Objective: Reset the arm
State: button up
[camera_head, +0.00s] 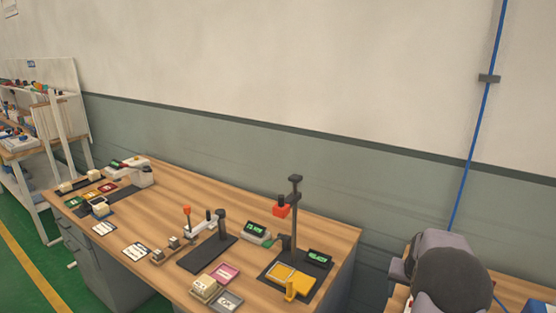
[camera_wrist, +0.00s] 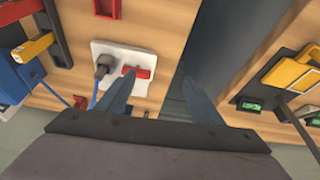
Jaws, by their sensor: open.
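My gripper (camera_wrist: 159,77) shows in the camera_wrist view with its two blue-grey fingers spread apart. Nothing is between the fingers, and the gripper is open and empty. The left finger appears in front of a white plate (camera_wrist: 108,51) with a grey knob and a red switch; whether they touch cannot be told. The right finger appears over the dark gap between two wooden surfaces. In the camera_head view, dark rounded links of my arm (camera_head: 452,281) show at the lower right; my fingers are not visible there.
A long wooden bench (camera_head: 160,202) carries several small instruments, cards and a stand with a red part (camera_head: 281,211). A second wooden surface (camera_head: 525,290) lies at right, past a gap. A blue cable (camera_head: 481,120) runs down the wall. A blue box (camera_wrist: 12,80) sits at left.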

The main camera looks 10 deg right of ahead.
jog(key=s+a+r+n+g+y, duration=0.1)
jog(key=s+a+n, duration=0.15)
jog(key=a, duration=0.85)
jog(key=s+a+r+n+y, duration=0.1)
jog(key=s+a+n, duration=0.15)
jog(key=a, duration=0.85)
jog(key=s+a+f+n+g, duration=0.2)
jog(key=s+a+n, duration=0.1)
jog(key=s+a, duration=1.1)
notch_tip(320, 180, down, 17)
jog(key=s+d+b, duration=0.1)
jog(key=b, duration=1.6)
jog(key=shift+s+d+r+y, duration=0.15)
jog(key=shift+s+y, duration=0.05)
jog(key=shift+y, duration=0.1)
jog(key=shift+r, duration=0.1)
